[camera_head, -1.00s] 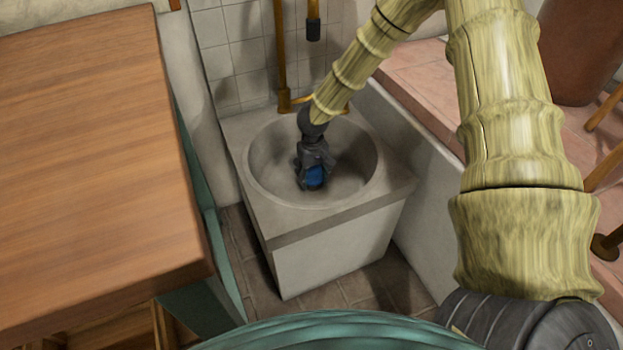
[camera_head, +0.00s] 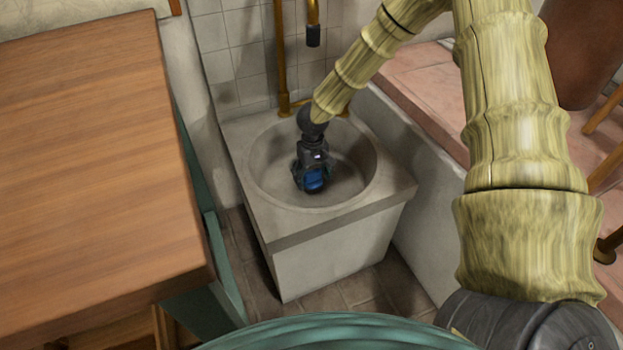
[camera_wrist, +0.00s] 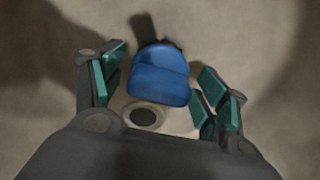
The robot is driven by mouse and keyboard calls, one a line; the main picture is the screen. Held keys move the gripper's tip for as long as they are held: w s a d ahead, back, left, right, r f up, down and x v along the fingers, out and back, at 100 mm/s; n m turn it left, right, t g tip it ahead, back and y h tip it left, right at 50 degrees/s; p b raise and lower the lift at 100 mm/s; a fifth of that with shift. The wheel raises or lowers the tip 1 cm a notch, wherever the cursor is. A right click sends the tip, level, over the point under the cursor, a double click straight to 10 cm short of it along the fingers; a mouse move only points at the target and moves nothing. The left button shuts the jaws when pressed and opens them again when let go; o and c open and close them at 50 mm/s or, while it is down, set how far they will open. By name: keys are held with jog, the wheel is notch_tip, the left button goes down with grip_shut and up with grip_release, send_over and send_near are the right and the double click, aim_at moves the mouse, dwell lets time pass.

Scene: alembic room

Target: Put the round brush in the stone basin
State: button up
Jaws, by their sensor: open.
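The round brush (camera_wrist: 160,75) has a blue rounded body with dark bristles showing at its far edge. It is in the stone basin (camera_head: 262,165), over or beside the drain (camera_wrist: 146,116); whether it touches the bottom is unclear. The brush also shows as a blue patch in the head view (camera_head: 315,181). My gripper (camera_head: 312,174) is down inside the basin's bowl. Its teal-padded fingers are open on either side of the brush, with visible gaps in the wrist view. The brush's underside is hidden.
A wooden worktop (camera_head: 90,150) stands to the left. A brass pipe (camera_head: 281,60) and tap (camera_head: 313,30) are at the tiled wall behind the basin. A pinkish ledge (camera_head: 425,90) lies to the right. The bowl around my gripper looks clear.

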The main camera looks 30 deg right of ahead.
aim_at(313, 172)
notch_tip(313, 172, up, 6)
jog(key=shift+p, duration=1.05)
